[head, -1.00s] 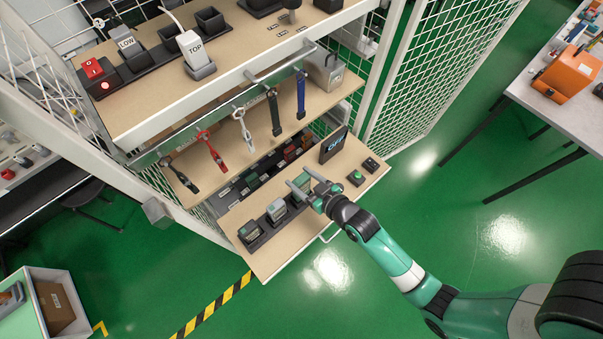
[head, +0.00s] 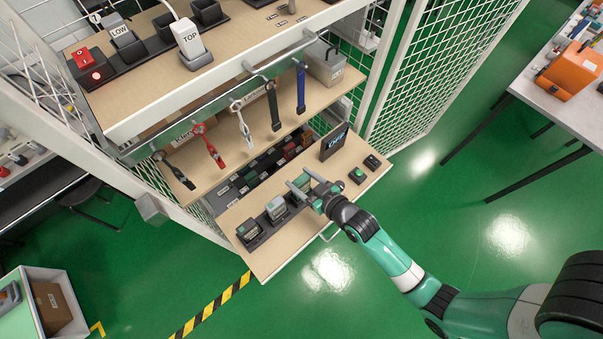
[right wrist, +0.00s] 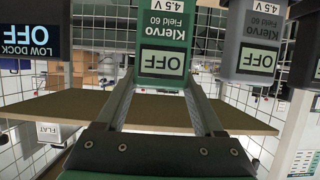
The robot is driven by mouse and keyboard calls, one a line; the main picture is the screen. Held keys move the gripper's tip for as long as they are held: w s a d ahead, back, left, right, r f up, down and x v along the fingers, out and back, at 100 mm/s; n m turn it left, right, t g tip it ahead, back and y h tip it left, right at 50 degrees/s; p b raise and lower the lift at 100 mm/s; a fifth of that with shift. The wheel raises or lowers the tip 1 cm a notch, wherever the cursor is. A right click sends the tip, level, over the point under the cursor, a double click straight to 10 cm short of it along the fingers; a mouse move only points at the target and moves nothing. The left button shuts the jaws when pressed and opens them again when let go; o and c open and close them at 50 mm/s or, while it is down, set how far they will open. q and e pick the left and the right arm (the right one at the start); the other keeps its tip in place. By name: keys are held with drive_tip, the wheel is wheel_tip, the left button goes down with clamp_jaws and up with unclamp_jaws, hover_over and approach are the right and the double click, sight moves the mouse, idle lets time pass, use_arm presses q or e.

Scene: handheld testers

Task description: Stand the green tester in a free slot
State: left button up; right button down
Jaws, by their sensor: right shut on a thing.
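The green tester (right wrist: 163,40) shows in the right wrist view with its screen reading OFF. My right gripper (head: 311,189) is shut on it, with one finger on each side. In the head view the gripper is at the rack on the lower shelf and largely covers the tester. Whether the tester's foot is in a slot cannot be told. A grey tester (head: 276,208) stands in the rack beside it, also seen in the right wrist view (right wrist: 257,45). Another dark tester (head: 249,230) stands at the rack's near left end. My left gripper is not in view.
A dark display (head: 335,142) stands behind the gripper, with a green-button box (head: 357,175) to its right. The upper shelf holds a white TOP tester (head: 190,38) and a LOW tester (head: 122,34).

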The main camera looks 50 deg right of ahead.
drive_tip(key=shift+f+b, duration=0.4)
drive_tip(key=shift+f, duration=0.2)
unclamp_jaws()
drive_tip(key=shift+r, duration=0.1)
drive_tip(key=p+v, duration=0.3)
drive_tip(key=v, duration=0.8)
drive_tip(key=shift+s, duration=0.3)
drive_tip(key=shift+r, duration=0.1)
